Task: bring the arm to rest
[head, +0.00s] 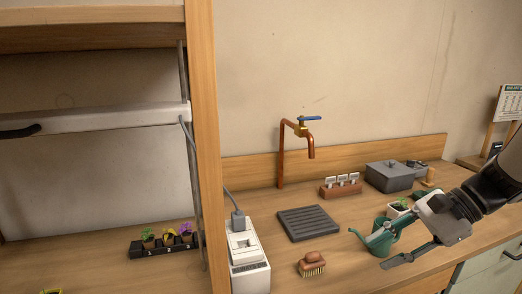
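My arm reaches in from the right edge of the head view. My gripper (378,250) is at its end, over the right part of the wooden counter (345,270). Its two grey fingers are spread apart, so it looks open. A teal watering can (384,244) shows behind and between the fingers. The gripper hides part of the can, and I cannot tell whether a finger touches it.
A copper tap (282,155) with a blue handle stands behind a dark ribbed mat (309,223). A brush (312,264), a white device (246,250) and a grey box (389,176) stand around it. A wooden shelf post (207,150) rises at left. Mid-counter is partly clear.

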